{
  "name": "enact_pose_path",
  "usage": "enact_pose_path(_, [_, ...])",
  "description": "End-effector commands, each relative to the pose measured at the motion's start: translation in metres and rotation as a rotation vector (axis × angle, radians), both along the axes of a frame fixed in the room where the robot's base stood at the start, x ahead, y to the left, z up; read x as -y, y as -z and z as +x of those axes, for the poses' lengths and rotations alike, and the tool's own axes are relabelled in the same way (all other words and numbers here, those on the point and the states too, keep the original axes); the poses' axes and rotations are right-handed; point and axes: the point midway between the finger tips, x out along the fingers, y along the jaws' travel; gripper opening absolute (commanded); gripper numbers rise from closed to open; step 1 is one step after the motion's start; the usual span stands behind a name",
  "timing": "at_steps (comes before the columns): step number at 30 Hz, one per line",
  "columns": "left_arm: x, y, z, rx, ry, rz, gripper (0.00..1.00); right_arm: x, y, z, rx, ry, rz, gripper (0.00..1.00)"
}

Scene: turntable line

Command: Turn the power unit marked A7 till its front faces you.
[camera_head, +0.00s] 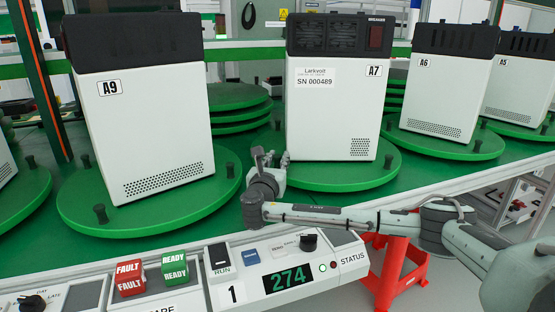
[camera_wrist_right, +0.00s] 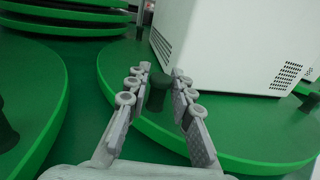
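The power unit A7 (camera_head: 335,110) stands upright on a round green turntable (camera_head: 340,178). The face toward me is white, with the A7 label, a "SN 000489" sticker and a small vent at lower right; its black top carries grilles and a dark red panel. My right gripper (camera_head: 271,157) is low at the turntable's left edge. In the right wrist view my right gripper (camera_wrist_right: 160,76) is open, its fingers on either side of a black knob (camera_wrist_right: 158,88) on the turntable (camera_wrist_right: 215,130). I cannot tell whether they touch it. My left gripper is out of view.
Unit A9 (camera_head: 150,130) stands on its turntable to the left; A6 (camera_head: 440,95) and A5 (camera_head: 520,85) stand to the right. Stacked green discs (camera_head: 240,105) lie behind. A control panel (camera_head: 290,275) showing 274 runs along the front, with a red stool (camera_head: 395,275) beyond it.

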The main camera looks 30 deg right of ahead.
Motion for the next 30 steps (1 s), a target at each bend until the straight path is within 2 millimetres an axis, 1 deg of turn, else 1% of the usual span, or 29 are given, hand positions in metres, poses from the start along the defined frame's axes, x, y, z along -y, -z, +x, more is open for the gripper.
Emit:
enact_pose_path(1, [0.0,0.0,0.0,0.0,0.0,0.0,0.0,0.0,0.0,0.0,0.0,0.0,0.0,0.13])
enact_pose_path(4, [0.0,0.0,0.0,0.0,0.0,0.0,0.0,0.0,0.0,0.0,0.0,0.0,0.0,0.0])
enact_pose_path(17, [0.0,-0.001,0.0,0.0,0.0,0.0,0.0,0.0,0.0,0.001,0.0,0.0,0.0,0.0])
enact_pose_path(21, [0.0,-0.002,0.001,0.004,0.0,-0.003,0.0,-0.003,-0.001,0.018,0.001,0.0,0.001,0.0])
enact_pose_path(24, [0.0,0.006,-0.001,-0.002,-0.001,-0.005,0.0,-0.005,-0.001,0.028,-0.001,-0.001,0.001,0.0])
enact_pose_path(27, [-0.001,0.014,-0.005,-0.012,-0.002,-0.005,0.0,-0.005,0.0,0.03,-0.001,-0.001,-0.001,0.0])
enact_pose_path(30, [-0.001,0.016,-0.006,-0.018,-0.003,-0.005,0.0,-0.005,0.0,0.03,-0.001,-0.002,-0.001,0.0])
